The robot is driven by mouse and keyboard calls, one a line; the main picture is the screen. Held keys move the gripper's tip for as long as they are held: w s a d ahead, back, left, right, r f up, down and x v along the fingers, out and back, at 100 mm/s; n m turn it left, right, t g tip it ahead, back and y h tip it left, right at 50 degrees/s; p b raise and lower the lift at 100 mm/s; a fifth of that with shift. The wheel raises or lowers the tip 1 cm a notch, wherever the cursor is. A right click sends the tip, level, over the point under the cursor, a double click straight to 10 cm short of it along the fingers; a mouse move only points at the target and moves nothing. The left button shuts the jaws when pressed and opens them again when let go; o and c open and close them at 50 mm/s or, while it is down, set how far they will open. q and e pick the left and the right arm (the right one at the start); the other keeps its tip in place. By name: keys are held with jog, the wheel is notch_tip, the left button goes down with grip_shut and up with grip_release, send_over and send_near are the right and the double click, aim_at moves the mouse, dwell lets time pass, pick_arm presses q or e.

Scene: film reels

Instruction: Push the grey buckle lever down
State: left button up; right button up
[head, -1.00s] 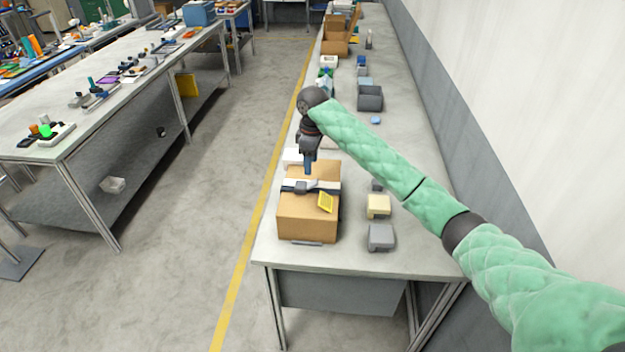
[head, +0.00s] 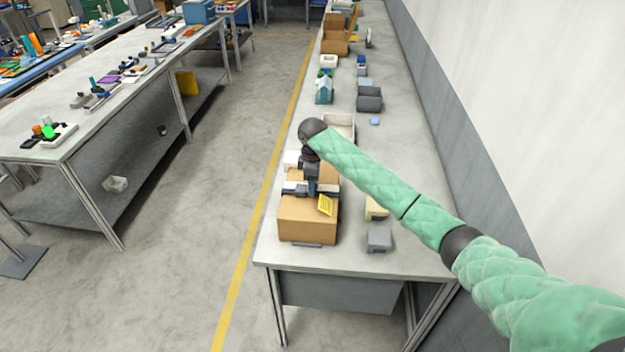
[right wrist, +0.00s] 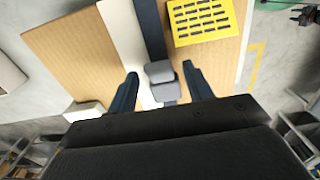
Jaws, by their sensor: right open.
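The grey buckle lever (right wrist: 160,72) sits on a dark strap (right wrist: 151,28) that runs over a cardboard box (head: 307,222). In the right wrist view the lever lies between the two blue fingers of my right gripper (right wrist: 157,85), and a gap shows on both sides of it. The gripper is open. In the head view my right gripper (head: 312,190) is over the top of the box, and its wrist hides much of the buckle. A yellow label (head: 325,205) is on the box; it also shows in the right wrist view (right wrist: 202,20). My left gripper is out of view.
A cream block (head: 375,209) and a grey block (head: 379,239) stand right of the box. Behind it are a pale tray (head: 350,121) and a dark grey bin (head: 369,100). The table's front edge is close to the box; a wall runs along the right.

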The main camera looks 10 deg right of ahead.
jog(key=shift+f, duration=0.3)
jog(key=c, duration=1)
jog(key=shift+s+d+f+t+y+b, duration=0.15)
jog(key=shift+f+y+b, duration=0.1)
jog(key=shift+y, duration=0.2)
jog(key=shift+w+d+f+t+y+b, duration=0.1)
jog(key=shift+t+y+b, duration=0.1)
jog(key=shift+y, duration=0.25)
jog(key=shift+s+d+f+t+y+b, duration=0.15)
jog(key=shift+d+f+t+y+b, duration=0.15)
jog(key=shift+y+b, duration=1.05)
jog(key=shift+y, duration=0.35)
jog(key=shift+r+t, duration=0.1)
jog(key=shift+t, duration=0.15)
jog(key=shift+r, duration=0.1)
